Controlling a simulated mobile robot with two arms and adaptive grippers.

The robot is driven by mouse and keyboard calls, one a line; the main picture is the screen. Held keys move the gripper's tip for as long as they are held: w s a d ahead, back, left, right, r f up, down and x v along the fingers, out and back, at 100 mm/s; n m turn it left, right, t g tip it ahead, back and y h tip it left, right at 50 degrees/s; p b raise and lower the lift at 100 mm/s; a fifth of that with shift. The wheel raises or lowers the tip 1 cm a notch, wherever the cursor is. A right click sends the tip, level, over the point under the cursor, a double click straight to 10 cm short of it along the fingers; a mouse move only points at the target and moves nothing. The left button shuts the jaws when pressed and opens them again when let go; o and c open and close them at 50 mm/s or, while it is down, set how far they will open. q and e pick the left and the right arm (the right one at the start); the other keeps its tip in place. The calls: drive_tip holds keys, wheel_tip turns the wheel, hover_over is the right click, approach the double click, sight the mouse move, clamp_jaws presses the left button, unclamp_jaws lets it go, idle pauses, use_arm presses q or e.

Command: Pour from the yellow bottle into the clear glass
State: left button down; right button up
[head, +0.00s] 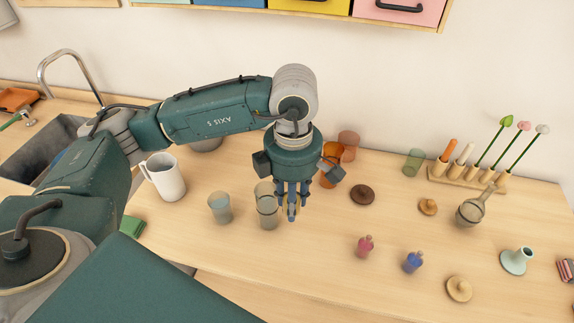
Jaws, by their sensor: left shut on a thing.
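My left gripper (291,212) points down over the middle of the counter, its fingers closed around a small yellow bottle (286,207). Only slivers of the bottle show between the fingers; its tilt and base are hidden. A see-through glass (268,214) stands just left of the fingers. Another see-through tumbler (264,190) shows close behind it, partly covered by it. I cannot tell for sure which of these is the clear glass. My right gripper is not in view.
A white pitcher (166,178) stands left. Orange cups (331,165) are behind my gripper. A pink bottle (366,246) and a blue bottle (413,263) stand front right.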

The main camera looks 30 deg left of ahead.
use_arm(q)
drive_tip(key=n+p, duration=0.1)
drive_tip(key=n, duration=0.2)
drive_tip(key=w+r+n+p, duration=0.1)
drive_tip(key=n, duration=0.3)
drive_tip(key=r+n+p, duration=0.1)
drive_tip(key=n, duration=0.2)
drive_tip(key=shift+w+a, duration=0.2)
drive_tip(key=shift+a, duration=0.2)
drive_tip(key=a+n+h+b, duration=0.1)
drive_tip(key=n+h+b, duration=0.1)
drive_tip(key=n+h, duration=0.2)
drive_tip(key=w+a+n+h+b, duration=0.1)
drive_tip(key=n+h, duration=0.4)
drive_tip(key=n, duration=0.2)
drive_tip(key=a+n+g+h+b, duration=0.1)
drive_tip(key=n+h+b, duration=0.1)
drive_tip(key=n+h, duration=0.2)
drive_tip(key=shift+w+r+n+b, duration=0.15)
drive_tip(key=shift+n+b, duration=0.05)
drive_tip(key=shift+n, duration=0.45)
drive_tip(key=shift+w+r+n+b, duration=0.1)
drive_tip(key=shift+n+b, duration=0.05)
drive_tip(key=shift+n, duration=0.5)
